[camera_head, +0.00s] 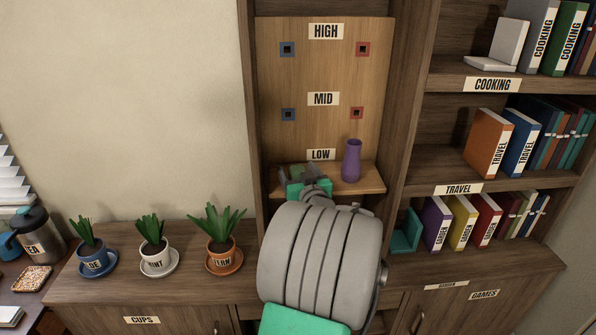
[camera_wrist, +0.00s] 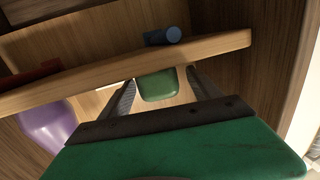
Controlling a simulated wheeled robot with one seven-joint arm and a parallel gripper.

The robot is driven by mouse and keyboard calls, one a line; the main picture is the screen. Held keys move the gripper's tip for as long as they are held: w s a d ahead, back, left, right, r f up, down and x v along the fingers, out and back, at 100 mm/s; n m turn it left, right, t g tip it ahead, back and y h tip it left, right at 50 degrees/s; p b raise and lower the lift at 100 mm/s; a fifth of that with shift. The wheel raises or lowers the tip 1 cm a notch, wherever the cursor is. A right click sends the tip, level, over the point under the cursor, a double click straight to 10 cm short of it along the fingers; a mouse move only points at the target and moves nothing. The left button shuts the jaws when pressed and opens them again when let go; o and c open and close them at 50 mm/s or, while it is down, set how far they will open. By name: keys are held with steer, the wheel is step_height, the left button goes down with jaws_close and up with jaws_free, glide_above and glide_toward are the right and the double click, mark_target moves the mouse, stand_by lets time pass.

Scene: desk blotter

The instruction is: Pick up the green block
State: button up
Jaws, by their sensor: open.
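The green block (camera_wrist: 157,86) shows in the wrist view between the two dark fingers of my gripper (camera_wrist: 160,77), against the edge of a wooden shelf. My gripper is open, with a finger on each side of the block; I cannot tell whether either touches it. In the head view my gripper (camera_head: 300,173) is at the left part of the low shelf (camera_head: 368,180), below the LOW label. There the block is largely hidden or cannot be told apart from my green gripper body.
A purple vase (camera_head: 352,160) stands right of my gripper on the low shelf, and shows at left in the wrist view (camera_wrist: 45,126). A blue peg-like piece (camera_wrist: 163,37) lies beyond the shelf edge. Side walls (camera_head: 401,100) bound the bay. Potted plants (camera_head: 223,240) stand left.

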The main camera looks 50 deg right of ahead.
steer(key=shift+s, duration=0.1)
jaws_close()
stand_by(0.7)
